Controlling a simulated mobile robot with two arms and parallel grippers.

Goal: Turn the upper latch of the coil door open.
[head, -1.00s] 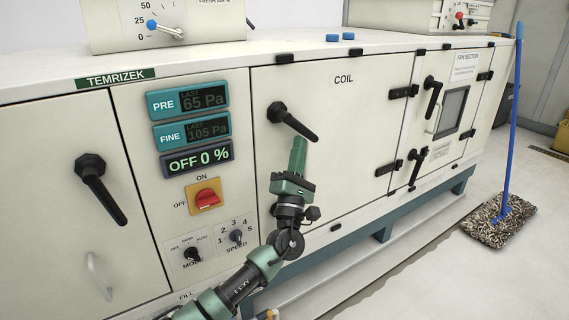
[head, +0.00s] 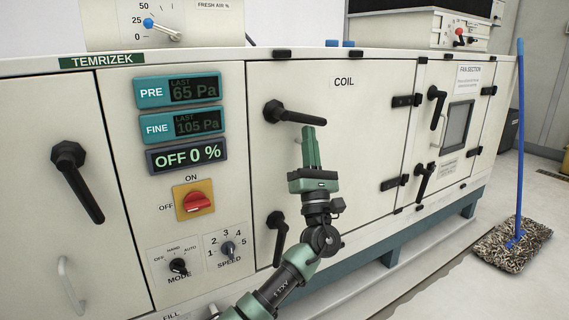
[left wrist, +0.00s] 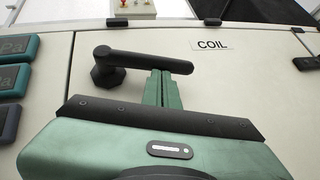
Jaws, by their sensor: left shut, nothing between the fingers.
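The coil door (head: 360,140) is a pale panel marked COIL. Its upper latch (head: 295,115) is a black handle with its hub at the left and its arm pointing right, sloping slightly down. In the left wrist view the latch (left wrist: 140,62) lies almost level. My left gripper (head: 309,130) is green, shut and empty, with its fingers pointing up just under the outer part of the handle. The fingertips (left wrist: 162,74) appear to touch the handle's underside. My right gripper is not in view.
A lower black latch (head: 277,238) hangs down on the same door, left of my left wrist. Black hinges (head: 394,183) line the door's right side. The control panel with a red switch (head: 193,201) is to the left. A mop (head: 515,245) stands at the right.

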